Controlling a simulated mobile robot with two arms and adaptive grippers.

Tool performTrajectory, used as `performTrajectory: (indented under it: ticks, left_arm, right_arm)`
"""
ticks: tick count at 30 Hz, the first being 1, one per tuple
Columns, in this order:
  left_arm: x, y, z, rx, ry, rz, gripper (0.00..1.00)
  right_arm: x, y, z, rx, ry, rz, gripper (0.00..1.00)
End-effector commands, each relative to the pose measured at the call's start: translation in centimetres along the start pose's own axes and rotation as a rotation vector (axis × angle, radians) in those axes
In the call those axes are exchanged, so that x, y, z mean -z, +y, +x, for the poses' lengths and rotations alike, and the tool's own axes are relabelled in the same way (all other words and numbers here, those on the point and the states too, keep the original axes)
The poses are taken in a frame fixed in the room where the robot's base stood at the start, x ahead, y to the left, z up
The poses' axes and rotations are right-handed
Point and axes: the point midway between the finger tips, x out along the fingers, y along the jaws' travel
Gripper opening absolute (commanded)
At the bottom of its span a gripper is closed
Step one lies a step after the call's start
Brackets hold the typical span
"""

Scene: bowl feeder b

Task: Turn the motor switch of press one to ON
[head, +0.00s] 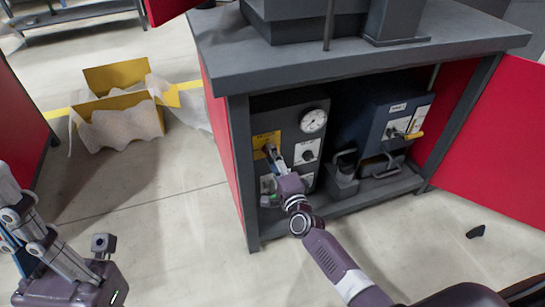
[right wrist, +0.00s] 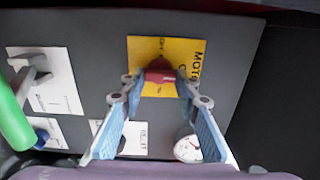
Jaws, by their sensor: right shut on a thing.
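The motor switch is a red knob (right wrist: 160,72) on a yellow plate (right wrist: 143,47) lettered MOTOR in the right wrist view. The yellow plate also shows in the head view (head: 262,139), on the dark control panel inside the open cabinet. My right gripper (right wrist: 161,79) is shut on the red knob, one fingertip on each side. In the head view my right gripper (head: 270,151) reaches up to the plate and hides most of the knob. Which mark the knob points to I cannot tell. My left gripper (head: 30,245) is at the lower left, fingers apart and empty.
A round gauge (head: 313,121) and a white-plated knob (head: 308,155) sit beside the motor plate. A green part (right wrist: 12,122) is close in the wrist view. A blue unit (head: 375,125) stands right. The red door (head: 495,150) hangs open. A yellow box (head: 118,105) lies left.

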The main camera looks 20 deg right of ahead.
Motion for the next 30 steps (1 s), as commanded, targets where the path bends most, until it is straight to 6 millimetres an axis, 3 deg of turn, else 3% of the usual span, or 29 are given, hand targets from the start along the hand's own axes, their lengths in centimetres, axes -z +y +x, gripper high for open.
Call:
performTrajectory:
  ticks: [1, 2, 6, 14, 19, 30]
  left_arm:
    - [0.0, 0.0, 0.0, 0.000, -0.001, 0.000, 0.00]
    - [0.0, 0.0, 0.0, 0.000, -0.001, 0.000, 0.00]
    - [0.0, 0.0, 0.0, 0.000, -0.001, 0.000, 0.00]
    - [0.1, -0.1, 0.0, 0.000, 0.001, 0.002, 0.00]
    - [0.1, -0.1, 0.1, 0.000, 0.001, 0.001, 0.00]
    - [0.0, 0.0, 0.0, 0.000, 0.000, 0.001, 0.00]
  right_arm:
    - [0.1, 0.1, 0.0, -0.002, 0.001, 0.000, 0.06]
    - [0.1, 0.1, 0.0, -0.002, 0.001, -0.001, 0.33]
    - [0.1, 0.1, 0.0, -0.001, 0.001, -0.001, 0.47]
    - [0.0, 0.0, -0.1, -0.001, 0.000, -0.001, 0.47]
    - [0.0, 0.1, -1.2, -0.002, 0.000, 0.000, 0.47]
    - [0.1, 0.2, -8.1, -0.004, 0.000, -0.002, 0.47]
